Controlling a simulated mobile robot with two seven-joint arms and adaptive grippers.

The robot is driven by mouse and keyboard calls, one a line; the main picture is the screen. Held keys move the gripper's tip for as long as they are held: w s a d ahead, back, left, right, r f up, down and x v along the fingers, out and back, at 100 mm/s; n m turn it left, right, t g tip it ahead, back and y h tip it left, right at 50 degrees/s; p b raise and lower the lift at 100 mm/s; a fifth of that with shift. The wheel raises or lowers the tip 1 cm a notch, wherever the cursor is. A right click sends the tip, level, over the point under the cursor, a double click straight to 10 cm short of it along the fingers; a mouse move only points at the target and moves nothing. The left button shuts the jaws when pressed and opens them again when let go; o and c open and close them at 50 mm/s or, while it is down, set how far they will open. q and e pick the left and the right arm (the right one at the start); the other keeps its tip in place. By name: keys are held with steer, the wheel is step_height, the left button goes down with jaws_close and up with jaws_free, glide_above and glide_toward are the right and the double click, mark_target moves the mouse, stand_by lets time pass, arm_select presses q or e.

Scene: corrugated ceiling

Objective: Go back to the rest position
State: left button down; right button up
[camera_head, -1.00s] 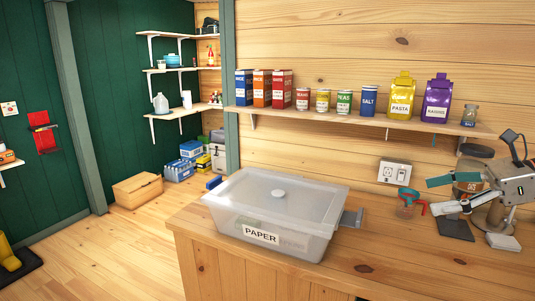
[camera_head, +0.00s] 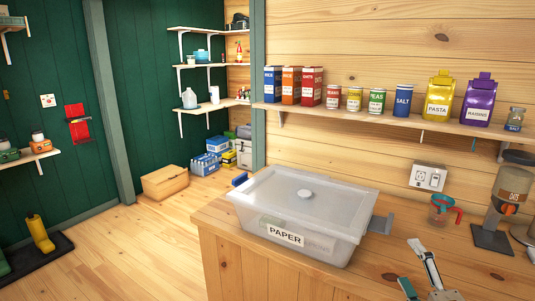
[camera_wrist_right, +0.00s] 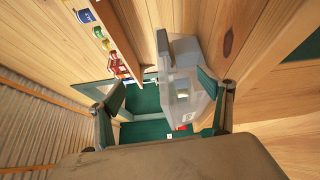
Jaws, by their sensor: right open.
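My right gripper (camera_head: 418,268) is low at the bottom right of the head view, over the wooden counter (camera_head: 375,262). Its fingers stand apart with nothing between them. In the right wrist view its two fingers (camera_wrist_right: 166,100) frame the scene on the left and right, also spread. The rest of the right arm is cut off by the frame. My left gripper is in neither view.
A lidded clear bin labelled PAPER (camera_head: 305,215) stands on the counter, left of my right gripper. A jug with a red handle (camera_head: 443,210) and a dispenser (camera_head: 508,200) stand behind it. A wall shelf (camera_head: 390,117) holds boxes and cans. Open floor (camera_head: 140,245) lies at left.

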steer(key=s+d+f+m+g+h, duration=0.1)
steer(key=s+f+m+g+h, duration=0.2)
steer(key=s+f+m+g, duration=0.5)
steer(key=s+d+f+m+g+h, duration=0.1)
steer(key=s+f+m+g+h, duration=0.15)
steer(key=s+f, duration=1.05)
steer(key=s+a+f+m+t+y+b, duration=0.1)
steer(key=a+f+m+t+y+b, duration=0.2)
steer(key=a+f+y+b, duration=0.4)
steer(key=a+f+m+b, duration=0.1)
steer(key=a+f, duration=0.8)
steer(key=f, duration=0.4)
steer(key=shift+f+y, duration=0.15)
steer(key=shift+y, duration=0.2)
